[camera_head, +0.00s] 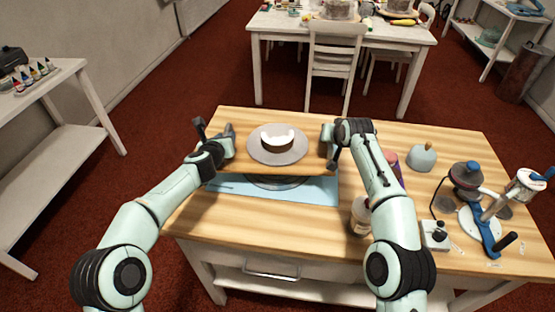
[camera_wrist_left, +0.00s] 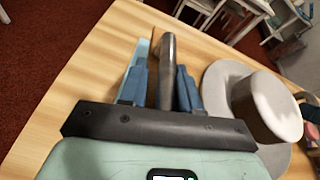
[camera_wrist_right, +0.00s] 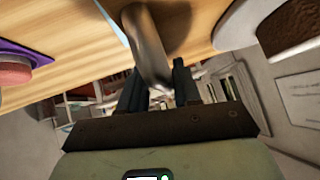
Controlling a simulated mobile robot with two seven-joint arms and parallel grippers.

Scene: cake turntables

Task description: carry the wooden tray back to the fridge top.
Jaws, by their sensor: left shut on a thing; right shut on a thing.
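The wooden tray (camera_head: 240,160) is level between my two grippers, just above a light blue mat (camera_head: 325,190) on the worktable. It bears a grey round plate (camera_head: 262,153) with a white-and-brown cake (camera_head: 278,140). My left gripper (camera_head: 229,135) is shut on the tray's metal handle (camera_wrist_left: 167,75) at the left end. My right gripper (camera_head: 329,138) is shut on the metal handle (camera_wrist_right: 147,45) at the right end. A dark round thing (camera_head: 268,183) shows partly under the tray's near edge. I cannot make out the fridge top.
At the right of the worktable (camera_head: 270,228) stand a jar (camera_head: 360,217), a pale dome (camera_head: 421,158), and turntable tools with blue parts (camera_head: 478,230). A white table and chair (camera_head: 335,55) stand behind. A white shelf (camera_head: 45,85) with bottles is at left. Red floor lies between.

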